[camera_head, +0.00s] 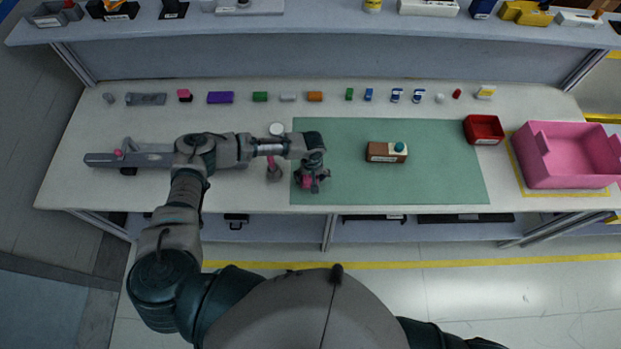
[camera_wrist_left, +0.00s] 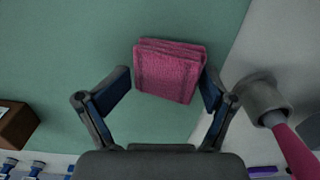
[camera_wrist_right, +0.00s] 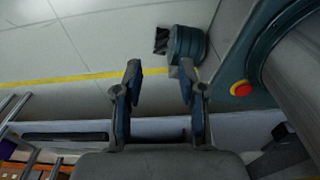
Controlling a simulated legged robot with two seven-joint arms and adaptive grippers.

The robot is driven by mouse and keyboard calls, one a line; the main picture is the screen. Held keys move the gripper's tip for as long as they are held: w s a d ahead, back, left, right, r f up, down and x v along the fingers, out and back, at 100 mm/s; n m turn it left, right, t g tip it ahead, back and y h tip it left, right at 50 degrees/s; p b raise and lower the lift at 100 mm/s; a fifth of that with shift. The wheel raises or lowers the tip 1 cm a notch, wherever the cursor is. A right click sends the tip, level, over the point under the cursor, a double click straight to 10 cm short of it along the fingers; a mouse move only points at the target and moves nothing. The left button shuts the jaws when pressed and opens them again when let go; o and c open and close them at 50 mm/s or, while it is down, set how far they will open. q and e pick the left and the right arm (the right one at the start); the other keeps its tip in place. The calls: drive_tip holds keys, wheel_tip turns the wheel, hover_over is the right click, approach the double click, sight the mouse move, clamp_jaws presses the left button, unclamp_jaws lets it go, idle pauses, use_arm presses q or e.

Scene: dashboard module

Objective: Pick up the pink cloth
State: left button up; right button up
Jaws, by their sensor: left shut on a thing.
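The pink cloth (camera_wrist_left: 170,70) is a folded, ridged bundle between the fingers of my left gripper (camera_wrist_left: 168,92) in the left wrist view. The gripper is shut on it, with the right finger against its side. In the head view the left gripper (camera_head: 312,182) is over the left edge of the green mat (camera_head: 430,165), and the pink cloth (camera_head: 306,181) is partly hidden by it. Whether the cloth touches the mat is hard to tell. My right gripper (camera_wrist_right: 158,95) is open and empty in the right wrist view, with floor behind it.
A brown box (camera_head: 380,152) lies on the mat. A pink-handled grey tool (camera_head: 273,170) stands just left of the left gripper. A red bin (camera_head: 484,129) and a pink crate (camera_head: 560,170) are at the right. Several small items line the table's back. The mat's right part is clear.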

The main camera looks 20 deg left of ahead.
use_arm(q)
drive_tip(key=r, duration=0.2)
drive_tip(key=d+r, duration=0.1)
drive_tip(key=shift+s+d, duration=0.1)
drive_tip(key=shift+s, duration=0.2)
clamp_jaws()
drive_tip(key=s+d, duration=0.1)
drive_tip(key=s, duration=0.1)
drive_tip(key=s+d, duration=0.1)
drive_tip(key=s, duration=0.1)
drive_tip(key=s+d, duration=0.1)
drive_tip(key=s, duration=0.2)
drive_tip(key=shift+s+d+r+b, duration=0.1)
drive_tip(key=shift+d+r+b, duration=0.1)
drive_tip(key=shift+b, duration=0.2)
drive_tip(key=s+d+r, duration=0.1)
drive_tip(key=s+d, duration=0.2)
drive_tip(key=s, duration=0.3)
drive_tip(key=shift+s+d, duration=0.15)
drive_tip(key=shift+d, duration=0.2)
drive_tip(key=shift+c, duration=0.8)
unclamp_jaws()
drive_tip(key=shift+a, duration=0.1)
clamp_jaws()
drive_tip(key=shift+r, duration=0.1)
use_arm(e)
drive_tip(key=shift+d+f, duration=0.7)
drive_tip(key=shift+d, duration=0.1)
